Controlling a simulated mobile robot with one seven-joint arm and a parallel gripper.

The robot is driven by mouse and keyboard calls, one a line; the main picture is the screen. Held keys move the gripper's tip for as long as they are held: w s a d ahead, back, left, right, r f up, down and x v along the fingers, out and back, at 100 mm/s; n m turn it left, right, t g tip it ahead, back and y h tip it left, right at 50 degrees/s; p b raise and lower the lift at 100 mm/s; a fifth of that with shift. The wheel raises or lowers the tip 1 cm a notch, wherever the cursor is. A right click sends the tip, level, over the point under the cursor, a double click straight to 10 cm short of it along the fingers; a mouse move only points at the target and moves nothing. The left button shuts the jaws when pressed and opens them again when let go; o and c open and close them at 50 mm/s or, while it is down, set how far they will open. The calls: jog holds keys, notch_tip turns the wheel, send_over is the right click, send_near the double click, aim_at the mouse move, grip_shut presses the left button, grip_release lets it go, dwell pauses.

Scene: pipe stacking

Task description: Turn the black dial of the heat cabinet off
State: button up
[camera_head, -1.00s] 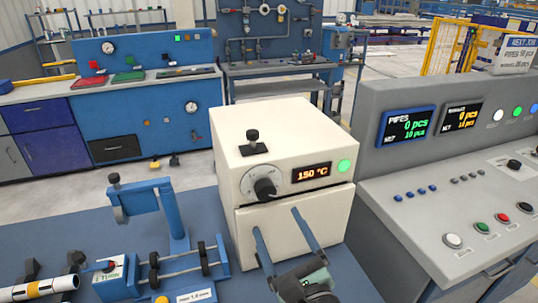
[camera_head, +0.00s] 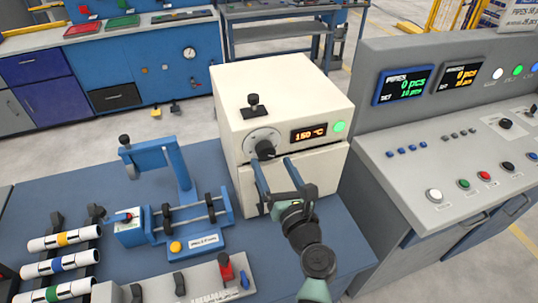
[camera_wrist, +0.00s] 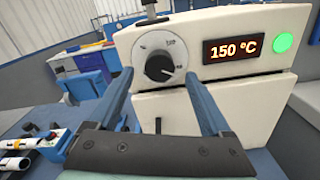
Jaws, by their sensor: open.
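The heat cabinet (camera_head: 285,125) is a cream box on the blue bench. Its front carries a black dial (camera_head: 265,149) on a pale scale plate, an orange display (camera_head: 308,134) reading 150 °C and a lit green lamp (camera_head: 340,127). In the wrist view the dial (camera_wrist: 160,67) sits between and beyond the two blue fingers, with its scale uncovered. My gripper (camera_head: 279,159) is open and empty in front of the cabinet, fingers pointing at its face. In the wrist view its fingers (camera_wrist: 157,78) stand well apart on either side of the dial. I cannot tell whether either fingertip touches the dial.
A blue cutting fixture (camera_head: 172,190) stands left of the cabinet. Striped pipes (camera_head: 62,263) lie at the far left. A grey control console (camera_head: 450,150) stands close on the right.

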aim_at(267, 154)
jog(key=shift+x, duration=1.75)
grip_shut()
